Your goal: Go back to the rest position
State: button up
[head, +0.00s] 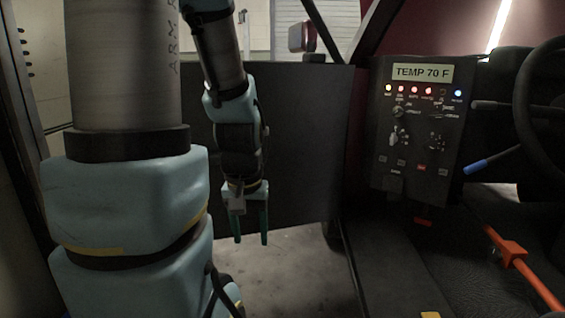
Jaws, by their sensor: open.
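My gripper (251,238) hangs at the end of my blue and grey arm, left of the middle in the head view. Its two green fingers point down and stand apart, with nothing between them. It is in front of a dark panel (305,150), above a grey floor (290,270). The large upper part of my arm fills the left of the view.
A black control box (413,150) with a "TEMP 70 F" display, lights and switches stands to the right. A steering wheel (521,100), a blue-tipped lever (480,165) and an orange bar (525,268) are at the far right. Open floor shows below my gripper.

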notch_tip(320, 180, up, 26)
jog(key=p, duration=2.3)
jog(key=shift+f+p, duration=0.15)
jog(key=shift+p, duration=0.2)
